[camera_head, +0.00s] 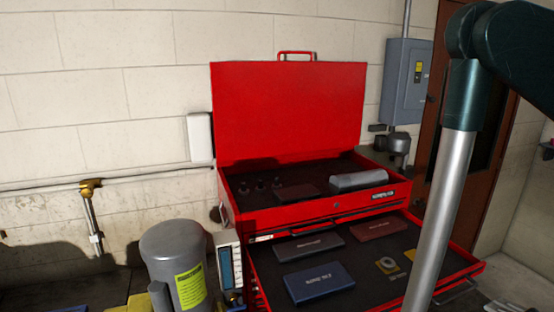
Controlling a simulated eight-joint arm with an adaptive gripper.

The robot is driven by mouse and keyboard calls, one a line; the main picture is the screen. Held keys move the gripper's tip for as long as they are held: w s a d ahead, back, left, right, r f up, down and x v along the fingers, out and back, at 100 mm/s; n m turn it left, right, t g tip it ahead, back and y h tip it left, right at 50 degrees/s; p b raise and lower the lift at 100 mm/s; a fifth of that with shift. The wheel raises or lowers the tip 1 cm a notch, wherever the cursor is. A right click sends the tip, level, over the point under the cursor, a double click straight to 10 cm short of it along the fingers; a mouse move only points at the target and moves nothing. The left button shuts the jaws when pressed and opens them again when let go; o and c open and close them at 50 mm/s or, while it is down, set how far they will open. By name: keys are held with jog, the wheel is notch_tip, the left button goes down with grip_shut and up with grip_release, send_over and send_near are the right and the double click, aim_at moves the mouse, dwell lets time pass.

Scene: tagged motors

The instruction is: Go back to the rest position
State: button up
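My gripper is not in view. Links of my arm, a dark green joint and a grey metal tube, cross the right side of the head view from the top right corner to the bottom edge. They hide part of the open drawer and of the wall behind. A grey cylindrical motor (172,252) with a yellow-green tag (190,288) stands upright at the lower left, cut off by the bottom edge.
A red tool chest (290,110) stands open in the middle, lid raised. Its top tray holds a grey case (358,180). Its pulled-out drawer (262,272) holds a blue box (318,282) and other boxes. A pipe (92,222) runs along the left wall.

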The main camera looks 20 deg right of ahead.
aim_at(463, 292)
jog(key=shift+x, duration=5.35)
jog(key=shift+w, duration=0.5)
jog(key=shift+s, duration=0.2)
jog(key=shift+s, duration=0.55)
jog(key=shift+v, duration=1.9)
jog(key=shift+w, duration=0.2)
